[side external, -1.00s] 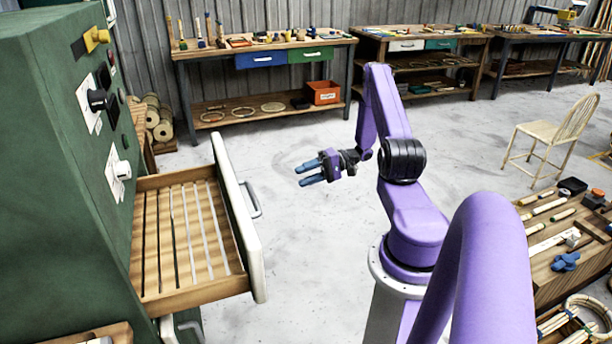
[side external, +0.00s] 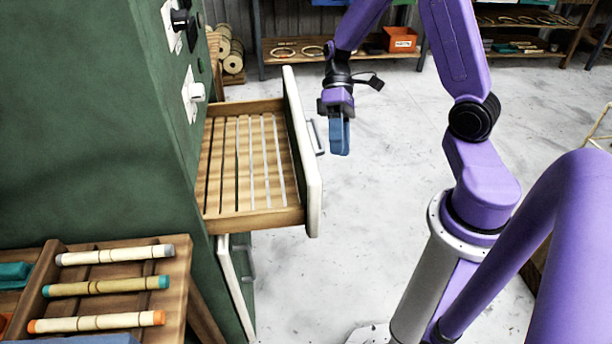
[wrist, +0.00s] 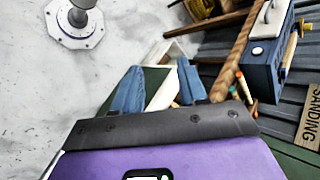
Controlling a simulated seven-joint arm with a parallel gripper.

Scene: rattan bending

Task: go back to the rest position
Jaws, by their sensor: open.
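My gripper (side external: 340,138) hangs with its blue fingers pointing down, to the right of the pulled-out drawer (side external: 255,222) in the side view. It appears close to the drawer's handle (side external: 317,136), but I cannot tell the depth between them. In the wrist view the two blue fingers of my gripper (wrist: 158,88) stand apart with nothing held between them. A white-edged green panel shows behind the fingers there.
The slatted drawer is open and empty on the green cabinet (side external: 90,130). A wooden rack (side external: 165,260) with several banded rods stands at lower left. A shelf with rings and an orange box (side external: 399,40) is at the back. The grey floor (side external: 390,200) is clear around my arm.

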